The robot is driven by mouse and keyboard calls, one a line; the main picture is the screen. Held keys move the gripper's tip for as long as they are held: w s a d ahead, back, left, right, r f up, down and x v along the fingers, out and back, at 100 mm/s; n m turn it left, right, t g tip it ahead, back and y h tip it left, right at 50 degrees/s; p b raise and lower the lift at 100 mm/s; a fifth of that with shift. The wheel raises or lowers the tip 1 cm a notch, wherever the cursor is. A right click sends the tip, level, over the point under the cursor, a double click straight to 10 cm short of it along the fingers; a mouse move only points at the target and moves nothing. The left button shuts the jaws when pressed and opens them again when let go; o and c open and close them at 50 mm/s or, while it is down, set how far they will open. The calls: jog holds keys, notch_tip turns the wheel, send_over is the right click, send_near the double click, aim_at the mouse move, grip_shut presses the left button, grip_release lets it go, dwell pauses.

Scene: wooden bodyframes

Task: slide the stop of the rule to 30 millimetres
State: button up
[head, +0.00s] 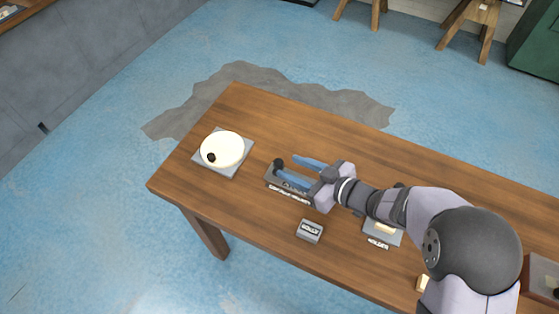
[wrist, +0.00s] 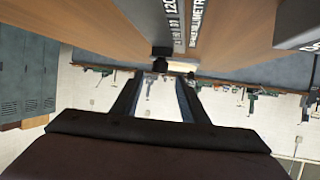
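The rule (head: 291,197) is a grey bar with printed white labels, lying on the wooden table and partly hidden by my gripper. In the wrist view the rule (wrist: 178,20) runs down from the top edge, with "120" and "MILLIMETRE" lettering readable in part. A black knob, apparently the stop (head: 279,163), stands near its far left end. The knob also shows in the wrist view (wrist: 161,64). My gripper (head: 287,167) is open, its two blue fingers apart. The knob appears between or just beyond the fingertips, with a gap on each side in the wrist view (wrist: 159,76).
A cream round dial (head: 222,149) on a grey plate stands to the left. A small grey labelled block (head: 310,231) lies in front of the rule. A grey plate (head: 384,236) with a pale piece is under my arm. The table's left front is clear.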

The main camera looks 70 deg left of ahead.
aim_at(281, 164)
jog(key=shift+p+x, duration=0.55)
jog(key=shift+x, duration=2.4)
grip_shut()
